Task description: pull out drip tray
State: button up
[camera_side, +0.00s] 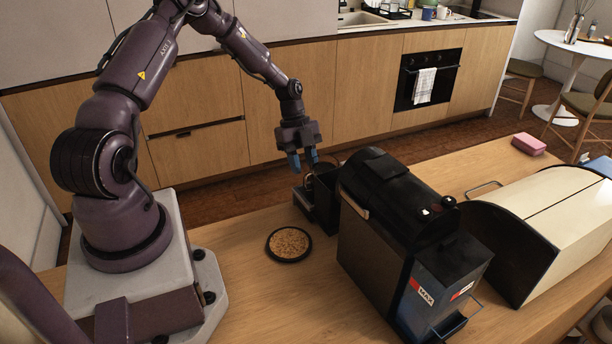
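The black coffee machine (385,235) stands on the wooden counter in the middle of the side view. A low dark part with a metallic edge (303,201) lies at its left end and looks like the drip tray. A black open-topped box (326,205) is beside it and partly overlaps it. My gripper (303,163) points down just above this low part, with its two blue fingertips apart. I see nothing held between them. Whether a fingertip touches the part or the thin loop below is too small to tell.
A round dark dish (289,244) of brown grains lies on the counter left of the machine. A cream bread box (560,225) with a dark end stands at the right. A pink sponge-like block (528,144) lies behind it. Counter (235,265) near the dish is bare.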

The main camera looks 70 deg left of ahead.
jog(key=v, duration=0.9)
jog(key=s+d+r+n+t+y, duration=0.2)
jog(key=s+d+r+n, duration=0.6)
jog(key=d+r, duration=0.2)
jog(key=s+d+r+n+t+y, duration=0.2)
jog(key=s+d+r+n+t, duration=0.1)
jog(key=s+d+r+n, duration=0.5)
jog(key=d+r+n, duration=0.1)
jog(key=d+r, duration=0.2)
jog(key=d, duration=0.2)
jog(key=shift+s+d+r, duration=0.2)
jog(key=shift+s+d, duration=0.1)
jog(key=shift+s, duration=0.1)
